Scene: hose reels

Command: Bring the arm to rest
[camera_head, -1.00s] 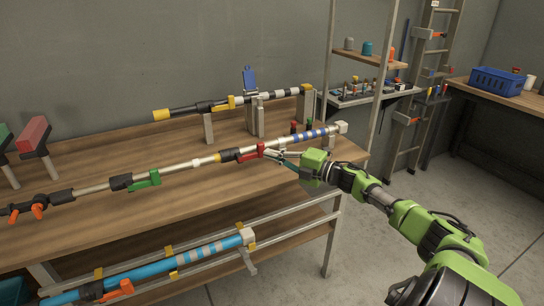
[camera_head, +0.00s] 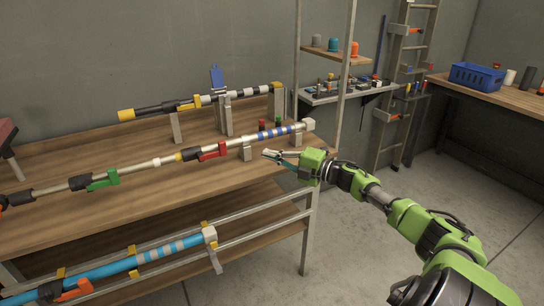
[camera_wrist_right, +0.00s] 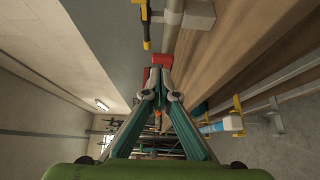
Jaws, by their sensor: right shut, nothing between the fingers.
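My right gripper (camera_head: 270,155) reaches in from the right on my green arm. Its fingers are shut and empty, in front of the pole on the bench. In the right wrist view the two fingertips (camera_wrist_right: 161,66) meet near the middle. The long pole (camera_head: 140,167) lies on supports along the bench, with a green clamp (camera_head: 104,179) and a red clamp (camera_head: 212,151). The red clamp is left of the fingertips in the head view, apart from them. My left gripper is not in view.
The wooden bench (camera_head: 130,212) carries a second, black and silver pole (camera_head: 195,104) behind. A blue pole (camera_head: 150,258) lies on the lower rack. A shelf rack (camera_head: 340,92), a ladder (camera_head: 393,90) and a table with a blue basket (camera_head: 477,76) stand right. Floor right of the bench is clear.

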